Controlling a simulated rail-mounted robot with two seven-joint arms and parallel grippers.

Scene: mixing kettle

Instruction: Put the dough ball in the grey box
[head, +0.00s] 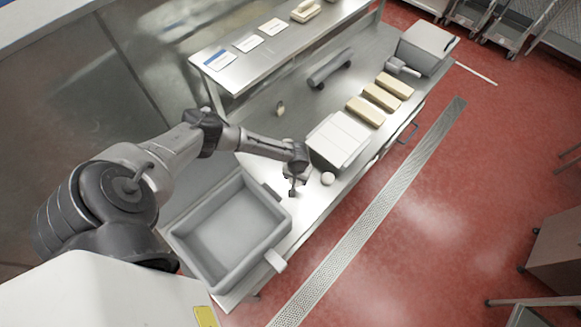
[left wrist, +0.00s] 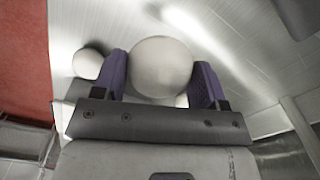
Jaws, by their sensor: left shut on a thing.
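My left gripper (head: 294,187) is over the steel table, between the grey box and a white block-shaped container. In the left wrist view its two purple-padded fingers (left wrist: 160,85) are shut on a pale round dough ball (left wrist: 160,66). That held ball is hidden by the gripper in the head view. A second, pale ball (head: 328,179) rests on the table just right of the gripper; it also shows in the left wrist view (left wrist: 86,64), outside the fingers. The open grey box (head: 180,240) stands to the left and nearer, and looks empty. My right gripper is not in view.
The white container (head: 339,138) stands close behind the gripper. Several tan loaf-shaped blocks (head: 381,97), a grey roller (head: 330,68) and a grey bin (head: 425,47) lie farther back. A raised shelf (head: 275,47) runs along the wall side.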

